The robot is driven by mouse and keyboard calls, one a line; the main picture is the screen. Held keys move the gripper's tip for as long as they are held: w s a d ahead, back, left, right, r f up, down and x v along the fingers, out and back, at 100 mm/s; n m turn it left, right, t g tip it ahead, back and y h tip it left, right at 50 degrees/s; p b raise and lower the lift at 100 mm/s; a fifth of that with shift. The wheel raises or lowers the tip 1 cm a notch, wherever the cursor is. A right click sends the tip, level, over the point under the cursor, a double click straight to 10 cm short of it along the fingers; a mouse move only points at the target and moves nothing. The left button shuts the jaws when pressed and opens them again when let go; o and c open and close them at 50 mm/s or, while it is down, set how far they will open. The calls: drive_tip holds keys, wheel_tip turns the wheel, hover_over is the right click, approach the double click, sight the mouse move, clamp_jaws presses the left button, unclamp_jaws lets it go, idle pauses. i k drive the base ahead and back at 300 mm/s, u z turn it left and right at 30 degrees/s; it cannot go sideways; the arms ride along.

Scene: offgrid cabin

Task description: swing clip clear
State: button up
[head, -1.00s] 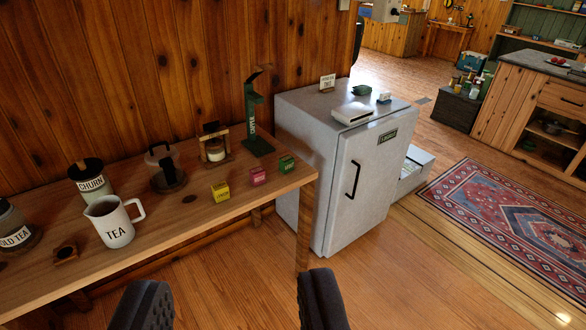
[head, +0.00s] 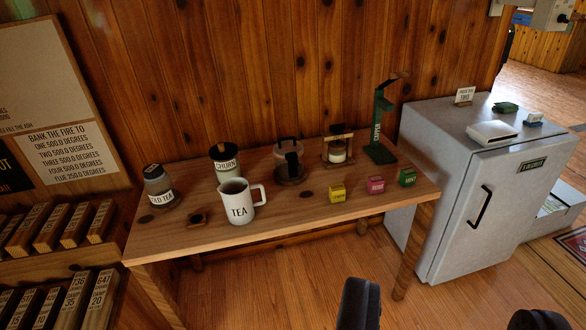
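My gripper (head: 448,314) shows at the bottom right as two dark, ridged fingers set wide apart, with only floor between them. It is well short of the wooden bench (head: 270,235) and touches nothing. I cannot make out a clip for certain. On the bench stand a small jar in a wooden frame (head: 338,150), a tall green labelled stand (head: 378,130) and a lidded glass vessel with a dark handle (head: 288,160). A white TEA jug (head: 238,205), a CHURN canister (head: 223,160) and a COLD TEA jar (head: 160,188) stand to the left.
Yellow (head: 338,193), pink (head: 376,186) and green (head: 408,177) small boxes sit near the bench's front edge. A grey fridge (head: 460,200) with small items on top stands right of the bench. Labelled blocks fill a rack (head: 60,255) at left. Wooden floor (head: 290,295) is open in front.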

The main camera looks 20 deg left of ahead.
sight(293, 162)
drive_tip(key=i, duration=2.35)
drive_tip(key=z, duration=0.05)
